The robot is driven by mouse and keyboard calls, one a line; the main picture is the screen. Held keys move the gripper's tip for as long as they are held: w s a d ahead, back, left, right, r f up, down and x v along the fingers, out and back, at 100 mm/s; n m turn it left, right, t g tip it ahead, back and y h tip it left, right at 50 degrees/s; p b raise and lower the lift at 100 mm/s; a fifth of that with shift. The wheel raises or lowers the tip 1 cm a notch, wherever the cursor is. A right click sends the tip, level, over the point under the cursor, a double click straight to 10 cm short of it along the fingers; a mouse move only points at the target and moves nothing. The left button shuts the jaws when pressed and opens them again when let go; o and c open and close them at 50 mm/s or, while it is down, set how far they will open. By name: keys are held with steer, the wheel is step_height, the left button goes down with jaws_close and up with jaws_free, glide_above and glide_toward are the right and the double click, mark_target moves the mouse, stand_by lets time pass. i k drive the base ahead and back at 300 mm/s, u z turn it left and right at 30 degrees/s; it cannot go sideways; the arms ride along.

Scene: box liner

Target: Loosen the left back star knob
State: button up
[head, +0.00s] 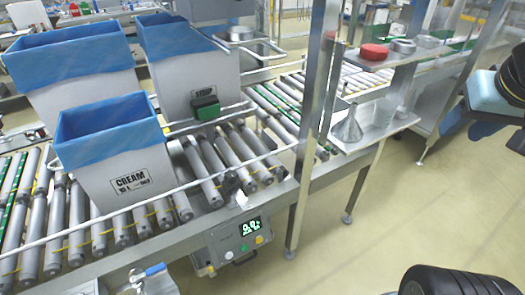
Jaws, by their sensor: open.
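A roller conveyor (40,215) carries white boxes with blue liners, between white guide rails. A small dark fitting (231,186) sits at the front rail above the control box; I cannot tell whether it is a star knob. I cannot make out a left back star knob; the boxes cover much of the back rail.
The front box (112,180) is labelled CREAM; two more lined boxes (85,95) (185,75) stand behind it. A control box (235,243) with a green display hangs at the conveyor's front. A steel post (316,100) and a funnel (349,130) stand right. The right floor is mostly clear.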

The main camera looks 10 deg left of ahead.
mark_target(231, 176)
steer(key=u, duration=0.5)
steer(key=i, duration=0.15)
steer(key=z, duration=2.1)
steer(key=k, duration=1.65)
steer(key=u, duration=1.4)
steer(key=i, duration=0.55)
steer(key=u, duration=1)
